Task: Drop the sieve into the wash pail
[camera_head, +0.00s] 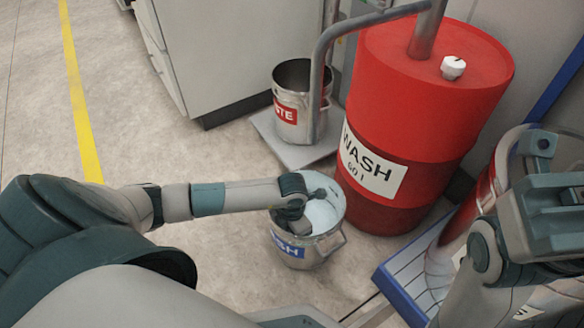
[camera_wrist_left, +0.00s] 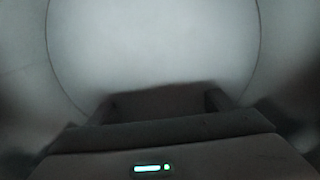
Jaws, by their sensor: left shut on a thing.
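The wash pail (camera_head: 292,248) is a metal bucket with a blue label, standing on the floor in front of the red drum. My left gripper (camera_head: 297,222) reaches down into its mouth from the left. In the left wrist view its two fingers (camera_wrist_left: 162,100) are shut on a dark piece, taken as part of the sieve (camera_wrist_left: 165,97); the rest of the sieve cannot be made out. A pale round surface inside the pail fills the view beyond. My right arm is at the right of the head view; its fingertips cannot be made out.
A red wash drum (camera_head: 430,95) stands just behind the pail. A metal waste pail (camera_head: 290,105) sits on a grey plate (camera_head: 270,132) behind. A blue-edged platform (camera_head: 400,291) is to the right. Floor (camera_head: 215,225) left of the pail is clear.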

